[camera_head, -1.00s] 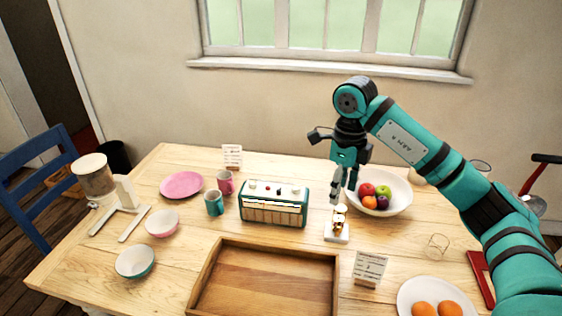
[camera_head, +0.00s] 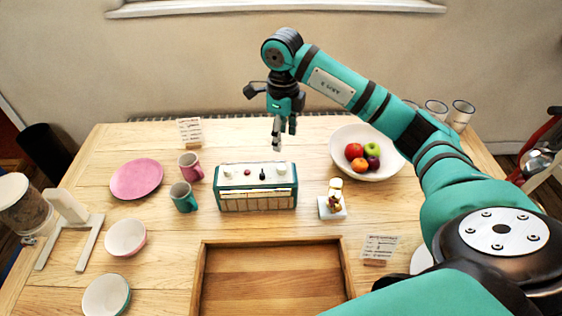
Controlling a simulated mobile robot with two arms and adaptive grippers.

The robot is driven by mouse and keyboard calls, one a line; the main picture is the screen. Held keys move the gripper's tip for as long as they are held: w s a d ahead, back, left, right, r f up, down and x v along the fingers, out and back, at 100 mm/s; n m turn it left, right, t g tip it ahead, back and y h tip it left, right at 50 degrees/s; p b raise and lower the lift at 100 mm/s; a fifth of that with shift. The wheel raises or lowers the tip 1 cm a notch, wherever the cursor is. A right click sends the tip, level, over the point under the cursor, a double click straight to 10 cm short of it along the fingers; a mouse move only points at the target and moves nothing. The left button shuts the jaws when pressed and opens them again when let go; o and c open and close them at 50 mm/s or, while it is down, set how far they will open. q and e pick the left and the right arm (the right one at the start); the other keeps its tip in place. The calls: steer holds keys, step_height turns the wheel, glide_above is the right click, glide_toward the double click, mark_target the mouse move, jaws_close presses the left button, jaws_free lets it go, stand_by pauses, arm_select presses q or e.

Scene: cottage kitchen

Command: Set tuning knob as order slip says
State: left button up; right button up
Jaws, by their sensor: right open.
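A teal and cream radio (camera_head: 257,201) stands on the wooden table with its front facing me. On its top are a white knob at the left (camera_head: 225,171), a small red part (camera_head: 247,172), a small black part (camera_head: 262,174) and a white knob at the right (camera_head: 282,170). My right gripper (camera_head: 284,137) is open and empty, pointing down above and apart from the radio's right end. One written card (camera_head: 189,132) stands at the back left and another (camera_head: 379,248) at the front right. Their writing is too small to read. My left gripper is not in view.
A wooden tray (camera_head: 202,285) lies in front of the radio. A figurine (camera_head: 335,193) and a fruit bowl (camera_head: 345,140) are to the radio's right. A teal mug (camera_head: 183,197), a pink mug (camera_head: 191,166) and a pink plate (camera_head: 136,179) are to its left.

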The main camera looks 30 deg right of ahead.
mark_target(282, 167)
step_height(282, 167, down, 10)
steer(key=shift+w+p, duration=0.1)
steer(key=shift+p, duration=0.8)
steer(key=shift+w+f, duration=0.1)
steer(key=shift+f, duration=0.6)
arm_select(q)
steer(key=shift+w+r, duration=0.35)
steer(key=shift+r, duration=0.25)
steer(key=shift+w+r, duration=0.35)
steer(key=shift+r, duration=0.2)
arm_select(e)
steer(key=shift+c, duration=0.5)
jaws_close()
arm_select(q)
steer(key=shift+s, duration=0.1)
